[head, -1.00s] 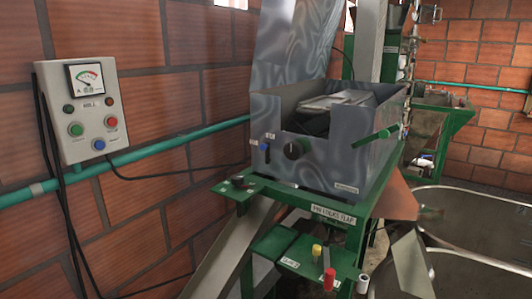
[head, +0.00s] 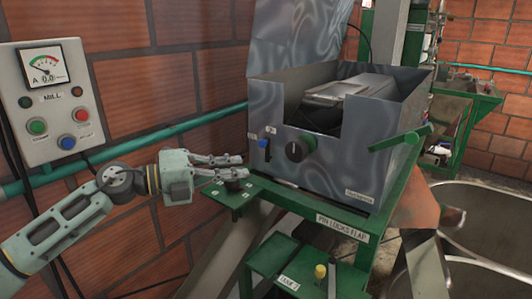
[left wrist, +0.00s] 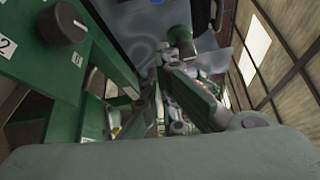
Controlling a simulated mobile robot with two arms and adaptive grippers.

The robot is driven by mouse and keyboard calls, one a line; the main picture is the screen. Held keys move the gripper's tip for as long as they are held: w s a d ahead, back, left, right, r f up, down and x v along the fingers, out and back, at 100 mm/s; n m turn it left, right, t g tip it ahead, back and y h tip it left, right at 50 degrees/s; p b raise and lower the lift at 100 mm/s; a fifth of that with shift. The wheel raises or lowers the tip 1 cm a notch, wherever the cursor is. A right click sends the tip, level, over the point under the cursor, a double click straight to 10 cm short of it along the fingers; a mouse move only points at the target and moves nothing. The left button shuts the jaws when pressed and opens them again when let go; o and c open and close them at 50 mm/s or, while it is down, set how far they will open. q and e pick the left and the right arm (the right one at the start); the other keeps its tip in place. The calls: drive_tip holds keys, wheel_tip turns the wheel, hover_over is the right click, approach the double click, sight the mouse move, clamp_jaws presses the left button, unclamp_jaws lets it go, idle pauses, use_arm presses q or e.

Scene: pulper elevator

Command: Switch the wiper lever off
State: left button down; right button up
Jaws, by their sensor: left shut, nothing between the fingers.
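A small upright lever with a blue tip (head: 264,143) sits in a dark slot at the left of the grey metal box's front (head: 340,168). The labels by it are too small to read, so I cannot confirm it is the wiper lever. A black round knob (head: 296,149) is just right of it, and a green lever (head: 400,138) sticks out at the box's right corner. My left gripper (head: 243,166) is shut and empty, left of the blue-tipped lever, slightly lower and apart from it. Its fingers also show in the left wrist view (left wrist: 165,68).
A green plate (head: 232,194) with a dark knob lies under the gripper. A grey MILL control box (head: 52,100) with buttons and a gauge hangs on the brick wall at left. A teal pipe (head: 215,115) runs along the wall. Steel tanks (head: 490,215) stand at right.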

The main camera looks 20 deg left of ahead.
sight(266, 150)
use_arm(q)
drive_tip(key=w+d+p, duration=0.4)
drive_tip(key=w+p, duration=0.1)
drive_tip(key=w, duration=0.3)
drive_tip(key=shift+d, duration=0.15)
use_arm(e)
drive_tip(key=r, duration=0.5)
drive_tip(key=shift+s+a+r, duration=0.1)
drive_tip(key=shift+s+r, duration=0.15)
drive_tip(key=shift+s, duration=0.05)
use_arm(q)
drive_tip(key=shift+w, duration=0.1)
